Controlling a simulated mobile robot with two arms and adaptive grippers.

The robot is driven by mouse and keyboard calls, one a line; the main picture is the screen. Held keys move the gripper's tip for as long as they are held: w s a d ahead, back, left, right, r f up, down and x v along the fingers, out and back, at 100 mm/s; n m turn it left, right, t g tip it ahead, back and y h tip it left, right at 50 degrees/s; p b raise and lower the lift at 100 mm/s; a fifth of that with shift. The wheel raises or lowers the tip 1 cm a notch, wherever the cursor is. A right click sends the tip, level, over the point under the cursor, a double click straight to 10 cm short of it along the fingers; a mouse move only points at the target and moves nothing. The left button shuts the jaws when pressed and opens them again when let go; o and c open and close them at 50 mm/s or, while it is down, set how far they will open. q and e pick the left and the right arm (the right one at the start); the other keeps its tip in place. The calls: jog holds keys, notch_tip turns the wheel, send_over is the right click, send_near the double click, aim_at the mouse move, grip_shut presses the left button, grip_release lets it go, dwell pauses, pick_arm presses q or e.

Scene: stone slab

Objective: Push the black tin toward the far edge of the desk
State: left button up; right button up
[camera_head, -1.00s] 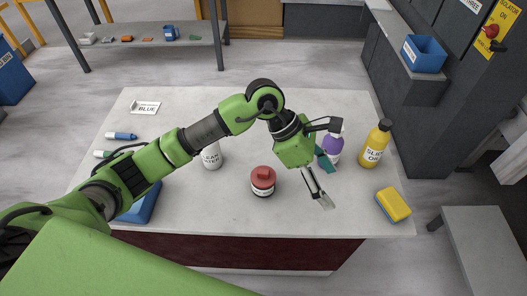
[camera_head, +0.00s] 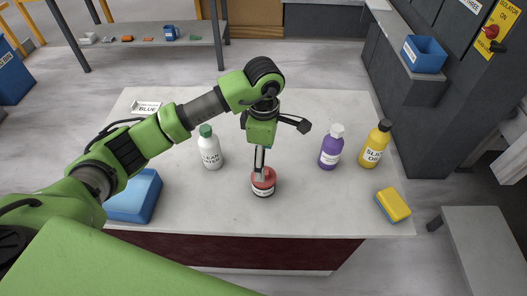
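The black tin (camera_head: 263,189) stands upright on the stone slab desk (camera_head: 300,212), near the middle of its near part. It has a red lid, a dark body and a pale label. My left gripper (camera_head: 260,176) points down at the tin, its fingers close together and seemingly shut, with nothing visible between them. The fingertips overlap the lid's far side in this view; I cannot tell whether they touch it. My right gripper is not in view.
A white bottle with a green cap (camera_head: 210,152) stands left of the tin, a blue box (camera_head: 138,197) farther left. A purple bottle (camera_head: 331,152), a yellow bottle (camera_head: 375,148) and a yellow-blue sponge (camera_head: 393,205) are at the right. A white sign (camera_head: 146,107) lies at the far left.

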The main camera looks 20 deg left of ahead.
aim_at(264, 183)
pick_arm(q)
notch_tip(264, 183, down, 12)
jog(key=shift+r+p, duration=0.1)
jog(key=shift+p, duration=0.8)
jog(key=shift+c, duration=0.3)
jog(key=c, duration=1.2)
